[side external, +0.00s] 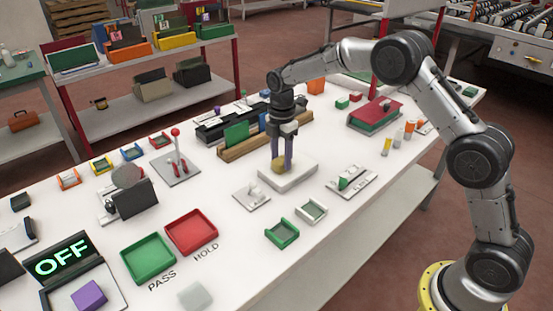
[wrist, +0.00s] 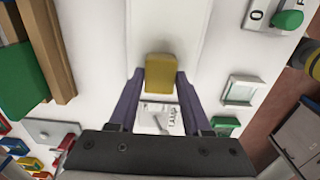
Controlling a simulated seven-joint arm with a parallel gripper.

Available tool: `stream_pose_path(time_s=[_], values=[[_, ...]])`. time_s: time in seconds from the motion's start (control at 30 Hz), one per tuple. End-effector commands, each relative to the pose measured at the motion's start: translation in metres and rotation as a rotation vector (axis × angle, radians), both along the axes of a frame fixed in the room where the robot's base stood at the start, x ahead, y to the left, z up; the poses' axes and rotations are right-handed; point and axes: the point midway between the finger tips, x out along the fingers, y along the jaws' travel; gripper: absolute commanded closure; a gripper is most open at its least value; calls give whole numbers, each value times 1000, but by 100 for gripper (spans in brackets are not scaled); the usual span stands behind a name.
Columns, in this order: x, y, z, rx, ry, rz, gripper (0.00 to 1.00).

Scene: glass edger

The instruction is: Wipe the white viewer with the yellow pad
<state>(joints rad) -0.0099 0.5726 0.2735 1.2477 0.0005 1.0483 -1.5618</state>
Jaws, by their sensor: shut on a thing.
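The yellow pad (wrist: 160,74) is between the purple fingertips of my gripper (wrist: 156,76) in the wrist view. My gripper is shut on it. In the side view the pad (side external: 278,165) shows at the lower end of my gripper (side external: 282,160), over the white viewer. The white viewer (side external: 294,178) is a low, flat white block on the table. The pad appears to be at its top surface, but I cannot tell whether it touches. In the wrist view the viewer (wrist: 177,30) runs up from the pad as a pale strip.
A wooden rack with a green panel (side external: 236,133) stands behind the viewer. A small grey fixture (side external: 251,197) and a green-edged tray (side external: 282,234) lie in front. A switch plate with a green knob (side external: 351,182) is to the right. Green (side external: 148,258) and red (side external: 191,232) trays lie farther left.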

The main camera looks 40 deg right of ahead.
Motion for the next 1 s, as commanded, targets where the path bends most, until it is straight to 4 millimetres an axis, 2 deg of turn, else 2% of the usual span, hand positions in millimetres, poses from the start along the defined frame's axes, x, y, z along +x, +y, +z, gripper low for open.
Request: stream_pose_path(time_s=[0.5, 0.57, 1.0], values=[[-2, -47, -1, -1, 2, -1, 96], [-8, -45, -2, -1, 3, 1, 96], [-6, -2, -1, 0, 2, 2, 96]])
